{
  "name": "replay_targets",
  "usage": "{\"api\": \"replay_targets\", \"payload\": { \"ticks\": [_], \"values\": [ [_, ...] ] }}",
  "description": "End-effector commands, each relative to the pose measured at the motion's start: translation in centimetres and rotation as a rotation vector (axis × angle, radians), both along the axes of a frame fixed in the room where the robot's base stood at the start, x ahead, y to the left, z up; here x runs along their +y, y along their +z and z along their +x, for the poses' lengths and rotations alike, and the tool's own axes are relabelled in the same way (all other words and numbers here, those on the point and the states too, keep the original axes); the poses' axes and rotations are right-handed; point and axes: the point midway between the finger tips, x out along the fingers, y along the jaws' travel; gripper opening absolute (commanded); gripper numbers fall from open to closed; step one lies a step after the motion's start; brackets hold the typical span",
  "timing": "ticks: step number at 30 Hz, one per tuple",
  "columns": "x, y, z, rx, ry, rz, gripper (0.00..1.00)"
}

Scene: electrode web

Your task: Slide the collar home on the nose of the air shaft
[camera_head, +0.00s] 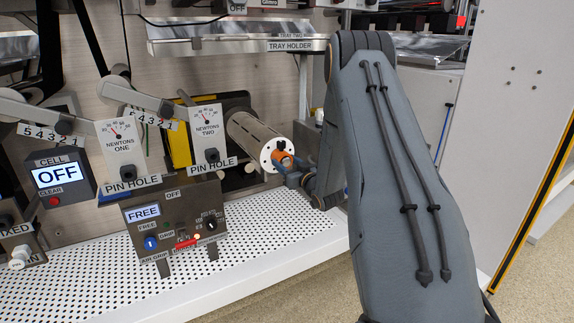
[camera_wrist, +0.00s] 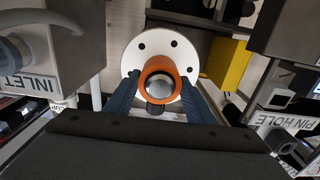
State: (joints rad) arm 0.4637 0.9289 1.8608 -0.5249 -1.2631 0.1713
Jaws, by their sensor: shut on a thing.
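The air shaft (camera_head: 250,132) is a pale cylinder pointing out of the machine, with a white end disc (camera_head: 267,152) with dark holes. The disc faces me in the wrist view (camera_wrist: 148,45). The collar (camera_wrist: 159,62) is an orange ring in front of the disc, with the silvery nose (camera_wrist: 159,84) showing inside its opening. In the head view the collar (camera_head: 285,161) is at the shaft's end, close to the disc; any remaining gap is hard to judge. My gripper (camera_wrist: 158,92) is shut on the collar, one dark finger on each side.
A control box (camera_head: 176,222) with a "FREE" display stands on the perforated white shelf (camera_head: 270,246). Two "NEWTONS" gauges (camera_head: 206,135) hang left of the shaft. A tray holder (camera_head: 240,46) is above. A yellow block (camera_wrist: 226,62) sits beside the disc.

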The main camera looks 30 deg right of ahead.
Motion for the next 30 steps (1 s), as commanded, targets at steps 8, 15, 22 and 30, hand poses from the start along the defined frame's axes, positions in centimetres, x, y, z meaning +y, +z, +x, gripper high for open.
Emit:
{"api": "replay_targets", "payload": {
  "ticks": [8,15,22,30],
  "values": [
    [0.0,0.0,0.0,0.0,0.0,0.0,0.71],
    [0.0,0.0,-0.4,0.002,-0.001,0.001,0.71],
    [-0.2,0.0,-3.6,0.003,-0.002,0.001,0.71],
    [-0.3,0.1,-7.2,0.0,-0.001,0.0,0.71]
  ]
}}
